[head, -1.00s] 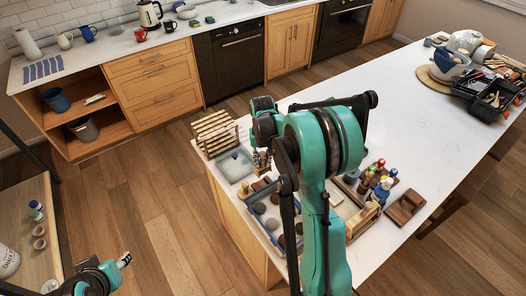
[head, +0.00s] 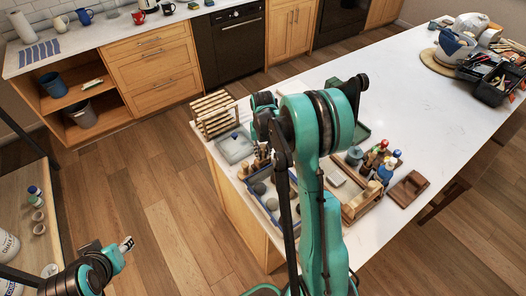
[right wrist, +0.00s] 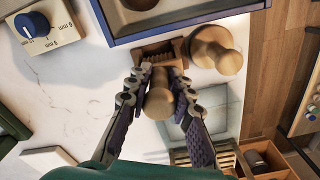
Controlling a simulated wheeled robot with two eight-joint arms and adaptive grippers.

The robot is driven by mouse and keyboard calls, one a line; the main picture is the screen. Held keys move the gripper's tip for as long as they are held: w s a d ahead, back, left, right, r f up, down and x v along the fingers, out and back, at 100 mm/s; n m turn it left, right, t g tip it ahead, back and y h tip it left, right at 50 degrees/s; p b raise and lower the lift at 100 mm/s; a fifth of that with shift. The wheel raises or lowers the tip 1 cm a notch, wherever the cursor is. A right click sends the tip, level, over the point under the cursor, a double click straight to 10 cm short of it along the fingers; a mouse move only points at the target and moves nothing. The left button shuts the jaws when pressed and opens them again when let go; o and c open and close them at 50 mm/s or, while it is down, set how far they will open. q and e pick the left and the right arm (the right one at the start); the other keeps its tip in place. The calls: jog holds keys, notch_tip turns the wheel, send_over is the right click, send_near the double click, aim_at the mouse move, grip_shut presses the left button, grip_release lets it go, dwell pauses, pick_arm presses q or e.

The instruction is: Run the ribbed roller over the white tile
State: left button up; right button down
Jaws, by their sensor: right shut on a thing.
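In the right wrist view my right gripper (right wrist: 160,78) is shut on a rounded wooden handle (right wrist: 158,104). The handle stands at a brown ridged wooden piece (right wrist: 150,54); I cannot tell whether this is the ribbed roller or a rack holding it. A pale flat slab (right wrist: 45,160) at the lower left may be the white tile; only part shows. In the head view my right arm hides much of this spot. My left gripper (head: 126,244) is over the floor at the lower left, away from the counter, too small to read.
A knobbed wooden tool (right wrist: 213,50) stands close beside the held handle. A blue-rimmed tray (head: 258,202), grey tray (head: 228,154) and slatted wooden rack (head: 212,112) crowd the counter's left end. The counter beyond (head: 430,125) is clear.

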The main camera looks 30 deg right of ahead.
jog(key=shift+s, duration=0.1)
dwell(0.3)
jog(key=c, duration=1.2)
grip_release()
